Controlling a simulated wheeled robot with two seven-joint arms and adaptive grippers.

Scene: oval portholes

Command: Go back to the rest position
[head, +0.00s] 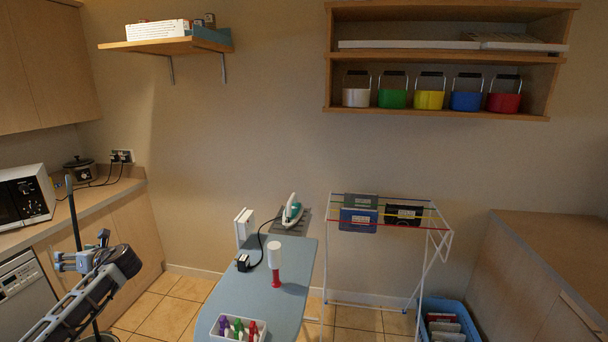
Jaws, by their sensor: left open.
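My left gripper (82,258) is in the lower left of the head view, at the end of my arm, which comes in from the bottom left. It is open, and I see nothing held in it. A thin dark upright pole (72,205) passes very close to its fingers; I cannot tell whether they touch. My right gripper is not in view.
A blue ironing board (262,300) holds an iron (292,211), a white-and-red bottle (275,262) and a tray of coloured bottles (237,329). A drying rack (437,240), blue crate (447,305), right-hand counter (555,250) and left counter with microwave (25,197) stand around. Tiled floor (165,318) is free between.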

